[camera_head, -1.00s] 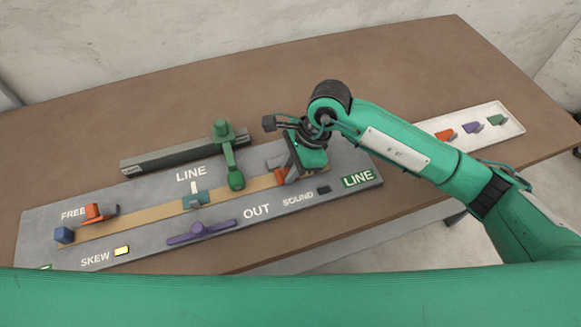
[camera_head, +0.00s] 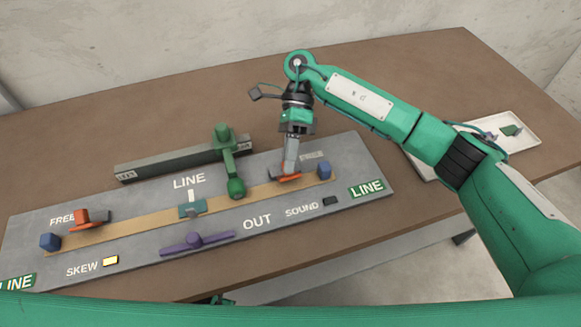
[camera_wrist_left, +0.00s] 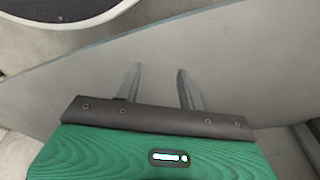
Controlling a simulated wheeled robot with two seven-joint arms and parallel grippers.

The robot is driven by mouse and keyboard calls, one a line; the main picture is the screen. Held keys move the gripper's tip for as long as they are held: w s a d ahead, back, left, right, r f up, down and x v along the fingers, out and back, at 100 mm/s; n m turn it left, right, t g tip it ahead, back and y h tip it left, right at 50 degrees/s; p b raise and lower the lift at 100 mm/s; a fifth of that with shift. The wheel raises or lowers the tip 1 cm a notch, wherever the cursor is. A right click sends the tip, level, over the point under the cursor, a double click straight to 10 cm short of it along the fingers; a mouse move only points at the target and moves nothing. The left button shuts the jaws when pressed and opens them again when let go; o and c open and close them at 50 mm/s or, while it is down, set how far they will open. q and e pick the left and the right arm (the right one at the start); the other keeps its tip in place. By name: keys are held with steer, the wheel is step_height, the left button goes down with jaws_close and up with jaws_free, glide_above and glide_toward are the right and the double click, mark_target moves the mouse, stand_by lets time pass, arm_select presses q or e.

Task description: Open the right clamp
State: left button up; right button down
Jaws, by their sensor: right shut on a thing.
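The right clamp, an orange piece (camera_head: 283,178), sits near the right end of the tan strip on the grey panel (camera_head: 345,150) in the head view. My right gripper (camera_head: 290,170) points down from above and is shut on the clamp, hiding part of it. A similar orange left clamp (camera_head: 92,218) stands near the strip's left end, beside the label FREE. My left gripper (camera_wrist_left: 160,70) shows in the left wrist view with two grey fingers apart and nothing between them.
A green lever (camera_head: 235,180) stands mid-panel, left of my right gripper. Blue blocks (camera_head: 324,171) mark the strip's ends. A purple bar (camera_head: 197,243) lies in front. A white tray (camera_head: 530,140) is at right, partly behind my arm.

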steer(key=shift+w+a+g, duration=0.15)
steer(key=shift+w+g, duration=0.2)
steer(key=shift+g, duration=0.15)
arm_select(q)
steer(key=shift+w+d+r+b, duration=0.1)
steer(key=shift+w+r+b, duration=0.1)
steer(key=shift+r, duration=0.6)
steer(key=shift+w+d+r+b, duration=0.1)
steer(key=shift+w+r, duration=0.05)
steer(key=shift+r, duration=0.65)
arm_select(e)
steer(key=shift+w+m+g, duration=0.25)
steer(key=shift+m+g, duration=0.05)
steer(key=shift+g, duration=0.3)
arm_select(q)
steer(key=shift+r, duration=0.15)
arm_select(e)
steer(key=shift+h, duration=0.3)
steer(key=c, duration=1.3)
jaws_free()
steer(key=shift+f, duration=0.1)
